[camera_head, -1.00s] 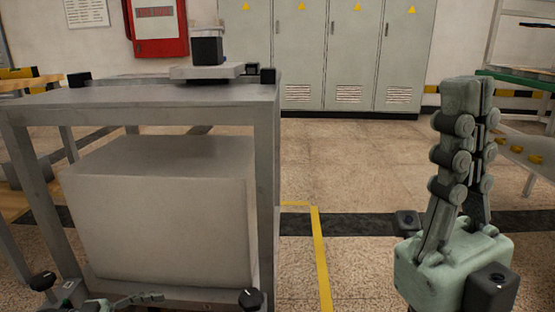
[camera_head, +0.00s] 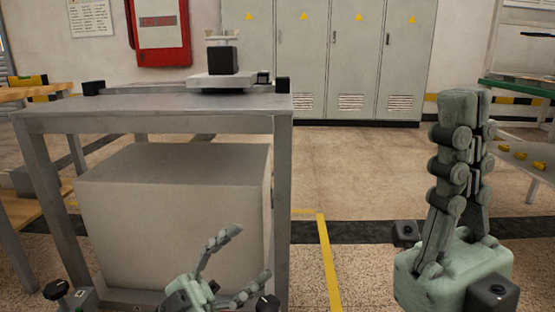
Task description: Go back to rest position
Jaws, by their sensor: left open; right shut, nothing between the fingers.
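My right gripper (camera_head: 462,104) points upward at the right of the view, with its fingers together and nothing between them. My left gripper (camera_head: 254,258) is low in the view, in front of the grey box under the metal table. Its two fingers are spread apart and empty. Both grippers are clear of the tabletop. Parts of both arms are out of view below.
A grey metal table (camera_head: 150,104) stands at the left with a large grey box (camera_head: 170,210) beneath it. A black and silver device (camera_head: 222,70) sits on top. Grey cabinets (camera_head: 350,60) line the back wall. The floor (camera_head: 370,180) in the middle is clear.

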